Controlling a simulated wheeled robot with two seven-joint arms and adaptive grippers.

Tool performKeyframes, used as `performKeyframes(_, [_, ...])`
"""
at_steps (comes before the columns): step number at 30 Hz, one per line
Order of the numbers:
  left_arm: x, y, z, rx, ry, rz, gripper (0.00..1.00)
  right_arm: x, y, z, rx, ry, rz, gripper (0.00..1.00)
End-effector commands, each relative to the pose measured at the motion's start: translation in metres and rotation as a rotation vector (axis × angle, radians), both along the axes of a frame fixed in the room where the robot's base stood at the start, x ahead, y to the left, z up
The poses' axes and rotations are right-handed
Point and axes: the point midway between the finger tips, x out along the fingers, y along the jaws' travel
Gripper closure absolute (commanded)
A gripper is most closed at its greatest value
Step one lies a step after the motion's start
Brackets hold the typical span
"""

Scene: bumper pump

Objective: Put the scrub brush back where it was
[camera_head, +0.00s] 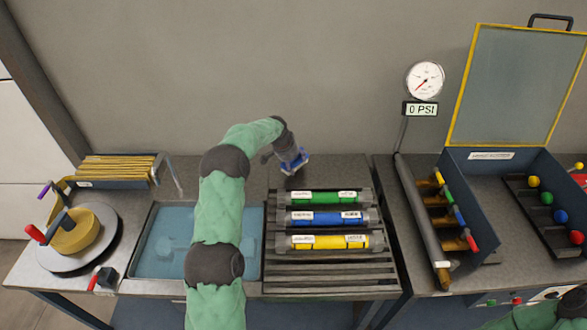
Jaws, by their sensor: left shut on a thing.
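The scrub brush (296,166) shows as a small blue and whitish thing at the end of my left arm, behind the ribbed rack. My left gripper (288,155) is shut on it, near the counter's back. The fingers are small and partly hidden, and I cannot tell whether the brush touches the counter. My right arm's green sleeve shows at the lower right corner; its gripper is out of view.
A water-filled sink (165,245) lies under my left arm. Green (322,197), blue (325,217) and yellow (328,241) tubes lie on the rack to the right. A gauge (424,80) reading 0 PSI and an open case (515,85) stand further right.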

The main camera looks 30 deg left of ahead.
Motion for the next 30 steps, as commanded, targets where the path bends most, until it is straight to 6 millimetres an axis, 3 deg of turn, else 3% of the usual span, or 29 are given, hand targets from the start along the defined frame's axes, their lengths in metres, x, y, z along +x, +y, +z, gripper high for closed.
performKeyframes(1, [-0.002, 0.0, -0.012, -0.002, 0.005, 0.0, 0.6, 0.0, 0.0, -0.004, 0.0, 0.0, 0.0, 0.5])
performKeyframes(5, [-0.002, 0.0, -0.027, -0.001, 0.003, 0.0, 0.6, 0.0, 0.0, -0.008, 0.0, 0.0, 0.0, 0.5])
performKeyframes(17, [-0.001, 0.0, -0.031, -0.001, 0.002, 0.001, 0.6, 0.0, 0.0, -0.01, 0.0, 0.0, 0.0, 0.5])
performKeyframes(18, [-0.002, 0.0, -0.031, -0.001, 0.003, 0.0, 0.26, 0.0, 0.0, -0.009, 0.0, 0.0, 0.0, 0.5])
performKeyframes(20, [-0.002, 0.0, -0.031, -0.001, 0.003, 0.0, 0.1, 0.0, 0.0, -0.009, 0.0, 0.0, 0.0, 0.5])
performKeyframes(30, [-0.002, 0.0, -0.03, -0.001, 0.003, 0.0, 0.1, 0.0, 0.0, -0.008, 0.0, 0.0, 0.0, 0.5])
